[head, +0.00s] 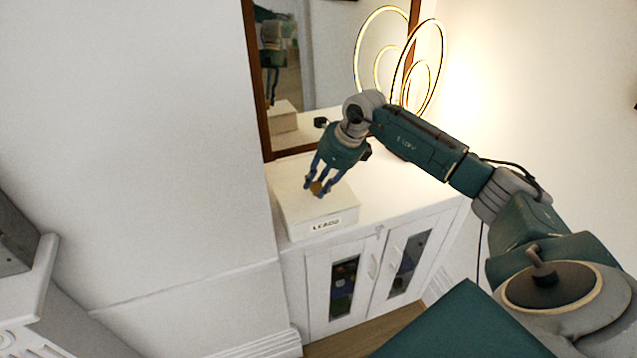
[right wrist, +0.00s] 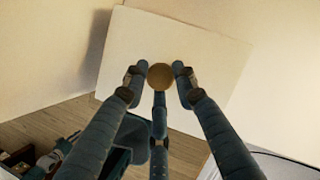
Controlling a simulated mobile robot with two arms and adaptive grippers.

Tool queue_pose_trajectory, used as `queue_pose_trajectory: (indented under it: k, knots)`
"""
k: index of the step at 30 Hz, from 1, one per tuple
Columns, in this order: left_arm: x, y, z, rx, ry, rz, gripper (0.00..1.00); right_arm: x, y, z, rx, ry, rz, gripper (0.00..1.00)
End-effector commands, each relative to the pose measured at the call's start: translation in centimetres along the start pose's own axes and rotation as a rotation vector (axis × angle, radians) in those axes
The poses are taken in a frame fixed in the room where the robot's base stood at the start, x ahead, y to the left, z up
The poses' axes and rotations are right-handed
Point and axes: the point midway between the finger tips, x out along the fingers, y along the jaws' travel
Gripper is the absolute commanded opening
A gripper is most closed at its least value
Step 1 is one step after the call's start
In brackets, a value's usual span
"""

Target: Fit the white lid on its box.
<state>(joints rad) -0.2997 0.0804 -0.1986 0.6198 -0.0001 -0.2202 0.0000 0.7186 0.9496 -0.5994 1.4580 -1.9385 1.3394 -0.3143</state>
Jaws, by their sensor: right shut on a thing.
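The white lid (head: 291,205) lies flat at the top of the white box (head: 298,232), which has a dark-lettered label on its front. The lid looks lined up with the box; I cannot tell if it is fully seated or just above. My right gripper (head: 317,188) points down over the lid with its fingers shut on the round brown knob (right wrist: 160,76) at the lid's middle. The right wrist view shows the lid (right wrist: 205,55) as a pale panel beyond the fingers. The box walls are hidden there. My left gripper is not in view.
The box stands at the left end of a white cabinet (head: 400,195) with glass doors, close to the wall. A wood-framed mirror (head: 318,60) and a glowing ring lamp (head: 440,62) stand behind. A small dark object (head: 320,122) shows near the mirror. The cabinet top is clear to the right.

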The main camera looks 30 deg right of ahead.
Motion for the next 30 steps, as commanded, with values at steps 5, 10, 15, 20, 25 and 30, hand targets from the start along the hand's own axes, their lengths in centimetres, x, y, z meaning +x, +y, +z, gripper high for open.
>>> queue_pose_trajectory:
  k: [5, 10, 15, 20, 25, 30]
  knots:
    - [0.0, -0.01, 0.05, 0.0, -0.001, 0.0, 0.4, -0.03, -0.02, 0.01, 0.0, 0.0, -0.001, 0.0]
    - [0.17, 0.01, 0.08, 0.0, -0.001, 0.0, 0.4, 0.11, -0.03, -0.06, 0.0, 0.0, -0.001, 0.0]
    - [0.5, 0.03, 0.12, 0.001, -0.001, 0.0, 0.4, 0.35, -0.03, -0.16, 0.0, 0.0, -0.001, 0.0]
    - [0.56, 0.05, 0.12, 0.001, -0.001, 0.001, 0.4, 0.38, -0.03, -0.18, 0.0, 0.0, 0.0, 0.0]
    - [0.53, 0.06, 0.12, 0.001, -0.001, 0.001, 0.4, 0.36, -0.03, -0.17, 0.0, 0.0, 0.0, 0.0]
    - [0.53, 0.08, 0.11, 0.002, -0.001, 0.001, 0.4, 0.36, -0.04, -0.18, 0.0, 0.0, -0.001, 0.35]
